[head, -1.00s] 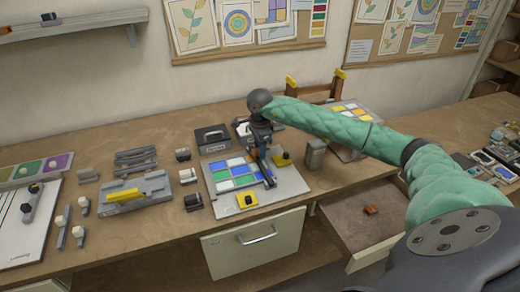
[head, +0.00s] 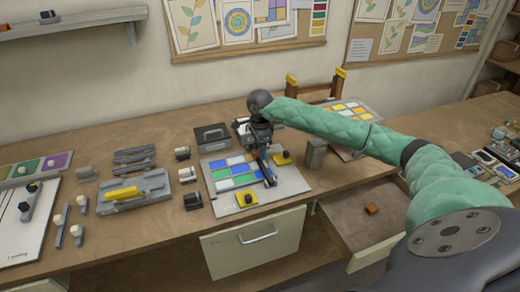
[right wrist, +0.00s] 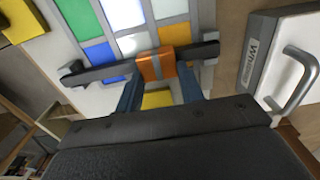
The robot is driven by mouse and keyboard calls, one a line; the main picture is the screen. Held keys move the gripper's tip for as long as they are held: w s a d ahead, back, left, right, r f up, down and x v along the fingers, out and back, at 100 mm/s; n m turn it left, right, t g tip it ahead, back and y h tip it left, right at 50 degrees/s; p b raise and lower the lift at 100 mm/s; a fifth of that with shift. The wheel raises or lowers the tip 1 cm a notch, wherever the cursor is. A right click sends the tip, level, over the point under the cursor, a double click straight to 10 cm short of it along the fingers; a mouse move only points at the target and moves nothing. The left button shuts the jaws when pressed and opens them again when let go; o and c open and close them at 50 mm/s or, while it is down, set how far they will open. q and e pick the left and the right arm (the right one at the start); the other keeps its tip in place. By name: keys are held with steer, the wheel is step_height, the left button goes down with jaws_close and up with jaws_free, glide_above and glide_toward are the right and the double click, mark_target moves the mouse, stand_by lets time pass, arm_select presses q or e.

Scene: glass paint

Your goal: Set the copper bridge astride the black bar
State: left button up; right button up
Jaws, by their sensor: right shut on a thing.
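The black bar (head: 268,171) lies across the panel of coloured glass panes (head: 291,195). In the right wrist view the bar (right wrist: 104,73) runs left to right, with ends showing on both sides of the copper bridge (right wrist: 150,68). My right gripper (right wrist: 158,78) is shut on the bridge, one blue finger at each side. The bridge overlaps the bar's middle; whether it is fully seated cannot be told. In the head view my right gripper (head: 261,147) is over the bar's far part and largely hides the bridge. My left gripper is not in view.
Yellow-topped blocks (head: 246,199) (head: 282,157) stand on the panel. A grey metal container (head: 315,154) stands close to its right. An open drawer (head: 345,220) holds a small orange-brown piece (head: 373,208). A grey fixture with a yellow part (head: 152,193) is at left.

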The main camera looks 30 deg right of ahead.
steer(key=shift+r, duration=0.55)
stand_by(0.5)
steer(key=shift+b, duration=0.4)
stand_by(0.8)
steer(key=shift+f, duration=0.15)
stand_by(0.4)
steer(key=shift+f+b, duration=0.55)
steer(key=shift+b, duration=0.05)
steer(key=shift+r, duration=0.1)
steer(key=shift+r, duration=0.6)
steer(key=shift+b, duration=0.45)
stand_by(0.9)
